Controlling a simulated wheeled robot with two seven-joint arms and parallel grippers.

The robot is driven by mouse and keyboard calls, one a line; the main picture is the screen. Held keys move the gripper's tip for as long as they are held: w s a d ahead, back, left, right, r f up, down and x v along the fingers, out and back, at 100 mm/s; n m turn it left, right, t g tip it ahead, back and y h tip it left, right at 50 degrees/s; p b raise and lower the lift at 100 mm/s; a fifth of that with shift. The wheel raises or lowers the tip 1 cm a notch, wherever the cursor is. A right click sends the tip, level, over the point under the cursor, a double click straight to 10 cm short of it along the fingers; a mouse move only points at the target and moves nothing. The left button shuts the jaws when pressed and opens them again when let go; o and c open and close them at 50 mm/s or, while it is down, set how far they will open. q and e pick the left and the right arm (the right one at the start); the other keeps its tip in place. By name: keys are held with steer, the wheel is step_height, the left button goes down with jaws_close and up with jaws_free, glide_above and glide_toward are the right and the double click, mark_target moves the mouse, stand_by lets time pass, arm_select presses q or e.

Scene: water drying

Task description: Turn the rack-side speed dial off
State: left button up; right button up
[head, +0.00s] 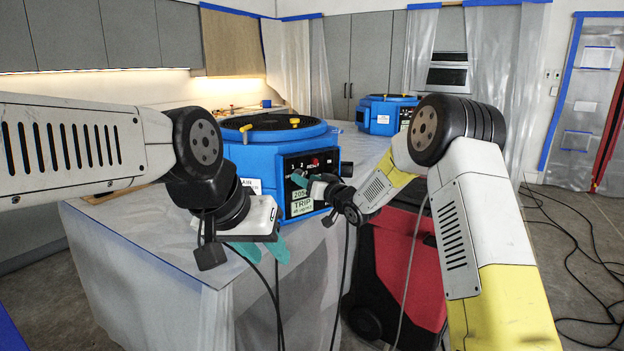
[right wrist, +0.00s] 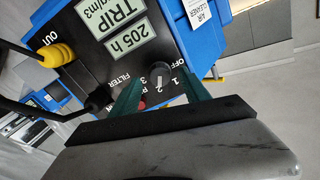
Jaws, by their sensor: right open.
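The near blue air cleaner (head: 270,150) stands on the covered counter. Its dark panel (head: 310,170) carries a display, a red switch and a TRIP label. In the right wrist view, a dark round dial (right wrist: 158,76) with a light pointer line sits by the marks OFF, 1, 2 and 3. My right gripper (head: 303,181) is at this panel, open, with one teal finger on each side of the dial. I cannot tell whether the fingers touch it. My left gripper (head: 262,250) is empty, with its teal fingers apart, low in front of the counter's edge.
A second blue air cleaner (head: 385,114) stands farther back. A yellow plug (right wrist: 55,55) and a black plug (right wrist: 98,100) with cables sit in the panel near my right fingers. A red and black machine (head: 395,265) stands below my right arm. Cables (head: 570,245) cross the floor at right.

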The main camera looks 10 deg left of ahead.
steer(key=shift+x, duration=1.1)
steer(key=shift+c, duration=0.2)
jaws_close()
